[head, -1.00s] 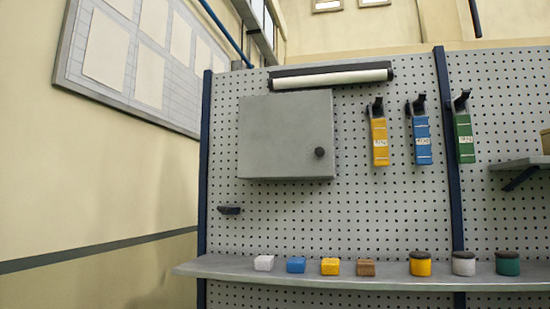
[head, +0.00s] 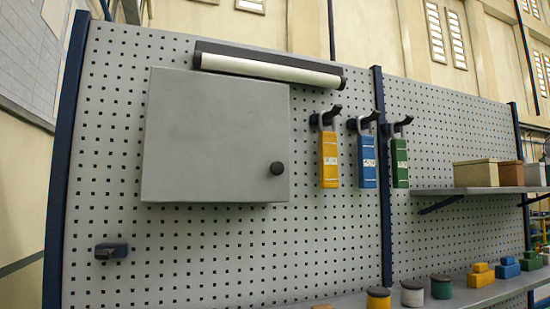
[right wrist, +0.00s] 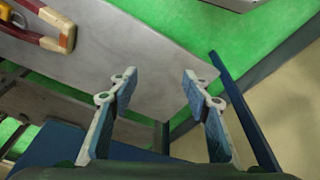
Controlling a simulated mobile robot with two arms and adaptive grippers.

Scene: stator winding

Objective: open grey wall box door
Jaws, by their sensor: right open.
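The grey wall box door (head: 215,135) is closed flat on the pegboard in the head view. Its dark round knob (head: 277,168) sits near the lower right corner of the door. No gripper shows in the head view. My right gripper (right wrist: 156,84) is open and empty in the right wrist view, its two fingers apart over a grey flat surface. The wall box cannot be made out in the right wrist view. My left gripper is in neither view.
A lamp bar (head: 268,66) is above the box. Yellow (head: 329,160), blue (head: 368,162) and green (head: 400,163) padlock-like tags hang on hooks right of it. An empty hook (head: 111,251) is below left. A shelf (head: 470,296) with spools and blocks runs along the bottom.

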